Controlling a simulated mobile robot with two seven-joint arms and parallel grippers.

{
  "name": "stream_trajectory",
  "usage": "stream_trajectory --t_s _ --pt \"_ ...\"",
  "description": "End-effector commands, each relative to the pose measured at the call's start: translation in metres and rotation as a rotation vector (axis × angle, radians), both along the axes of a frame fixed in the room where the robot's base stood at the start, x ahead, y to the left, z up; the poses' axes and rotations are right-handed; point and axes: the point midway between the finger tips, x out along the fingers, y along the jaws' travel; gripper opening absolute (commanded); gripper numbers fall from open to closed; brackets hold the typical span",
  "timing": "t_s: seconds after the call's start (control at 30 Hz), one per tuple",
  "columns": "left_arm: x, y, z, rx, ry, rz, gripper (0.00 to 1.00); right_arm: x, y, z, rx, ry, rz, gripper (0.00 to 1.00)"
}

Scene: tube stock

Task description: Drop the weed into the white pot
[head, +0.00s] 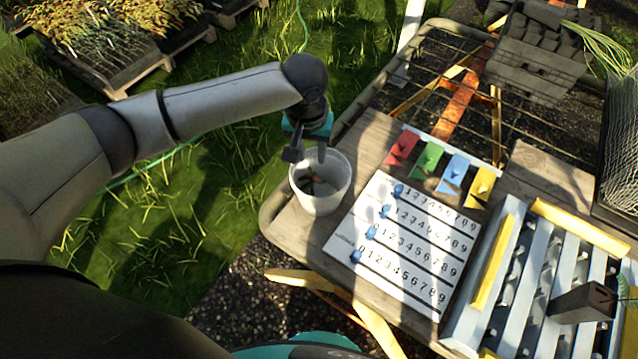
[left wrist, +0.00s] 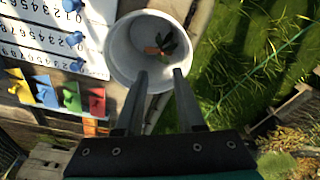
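The white pot (head: 335,199) stands upright at the left edge of the wooden table. It also shows in the left wrist view (left wrist: 122,55), with its mouth facing the camera. Inside it lies a small clump of dark green leaves with orange-brown bits, which looks like the weed (left wrist: 163,43); in the head view it is a dark patch in the pot. My left gripper (head: 306,156) is over the pot's mouth, pointing down. Its two fingers (left wrist: 158,103) are apart with nothing between them. My right gripper is not in view.
A white number board (head: 405,240) with blue pegs lies right of the pot. Coloured red, green, blue and yellow cards (head: 427,160) lie behind it. A slatted rack (head: 540,285) with a dark tapered block (head: 583,303) stands at right. Grass lies left of the table.

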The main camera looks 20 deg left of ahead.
Motion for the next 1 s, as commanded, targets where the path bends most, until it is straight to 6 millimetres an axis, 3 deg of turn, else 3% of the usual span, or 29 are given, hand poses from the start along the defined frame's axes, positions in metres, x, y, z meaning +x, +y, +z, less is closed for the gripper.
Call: stream_trajectory --t_s 0.3,0.5,0.7,1.0 --pt "-0.01 -0.001 0.078 -0.002 -0.005 -0.001 0.38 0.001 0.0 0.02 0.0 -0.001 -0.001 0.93" --pt "-0.016 -0.001 0.115 0.0 -0.004 -0.001 0.38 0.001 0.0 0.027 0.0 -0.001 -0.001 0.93" --pt "-0.019 -0.001 0.132 0.0 -0.002 -0.001 0.38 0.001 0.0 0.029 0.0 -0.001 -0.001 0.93" --pt "-0.02 -0.001 0.134 0.0 -0.001 0.0 0.38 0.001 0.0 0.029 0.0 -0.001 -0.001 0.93"
